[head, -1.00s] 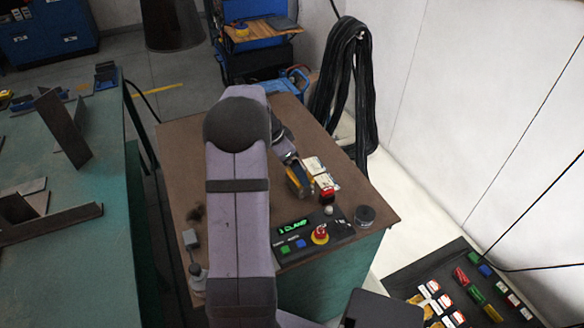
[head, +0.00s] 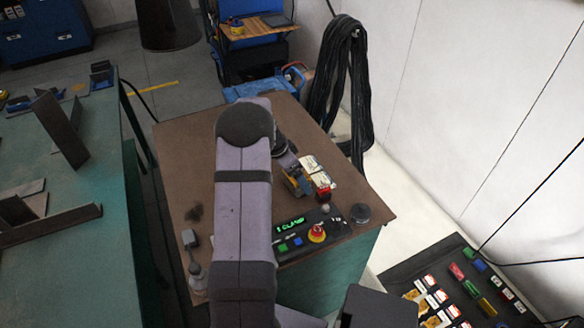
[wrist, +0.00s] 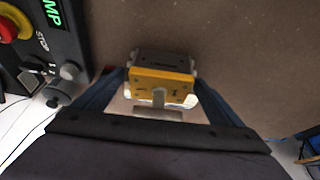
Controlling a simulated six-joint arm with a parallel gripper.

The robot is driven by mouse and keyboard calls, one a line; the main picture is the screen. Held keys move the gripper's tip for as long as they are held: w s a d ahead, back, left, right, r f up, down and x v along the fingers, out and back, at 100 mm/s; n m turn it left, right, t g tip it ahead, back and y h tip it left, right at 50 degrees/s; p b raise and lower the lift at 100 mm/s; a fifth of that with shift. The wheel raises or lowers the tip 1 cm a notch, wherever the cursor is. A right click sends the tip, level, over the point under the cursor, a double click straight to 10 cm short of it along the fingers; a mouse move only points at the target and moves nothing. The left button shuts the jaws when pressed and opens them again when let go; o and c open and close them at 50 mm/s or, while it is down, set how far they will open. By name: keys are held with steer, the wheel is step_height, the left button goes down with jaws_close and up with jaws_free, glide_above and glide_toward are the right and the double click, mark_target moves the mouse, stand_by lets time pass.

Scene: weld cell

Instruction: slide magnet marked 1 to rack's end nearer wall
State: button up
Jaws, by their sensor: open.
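A yellow block with a dark body behind it (wrist: 168,94) lies on the brown table top, between the fingers of my gripper (wrist: 158,79) in the wrist view. A short grey peg stands out from its near face. Small dark marks show on the yellow face, but I cannot read them surely as a 1. My fingers are open, one on each side of it; I cannot tell whether they touch it. In the head view my gripper (head: 291,170) is low over the table by the yellow piece, partly hidden by my arm. I cannot surely make out the rack.
White-topped pieces (head: 311,164) and a red piece (head: 323,194) sit just right of my gripper. A control box (head: 305,232) with a red button stands nearer. The white wall (head: 470,100) rises at right.

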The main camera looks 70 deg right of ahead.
steer(key=shift+s+d+f, duration=0.15)
steer(key=shift+d+f, duration=0.05)
steer(key=shift+f, duration=0.35)
steer(key=shift+c, duration=0.6)
steer(key=c, duration=2)
steer(key=shift+c, duration=0.2)
steer(key=shift+a, duration=0.15)
steer(key=shift+w+a+f+b, duration=0.1)
steer(key=shift+w+a+b, duration=0.25)
steer(key=shift+a, duration=0.2)
steer(key=shift+w+a+b, duration=0.2)
steer(key=shift+a+b, duration=0.15)
steer(key=shift+a, duration=0.2)
steer(key=shift+w+a+b, duration=0.35)
steer(key=shift+a+b, duration=0.1)
steer(key=shift+a, duration=0.4)
steer(key=shift+w+a+b, duration=0.3)
steer(key=shift+a+b, duration=0.15)
steer(key=shift+a, duration=0.4)
steer(key=shift+w+a+b, duration=0.35)
steer(key=shift+a+b, duration=0.1)
steer(key=shift+a, duration=0.4)
steer(key=o, duration=2.1)
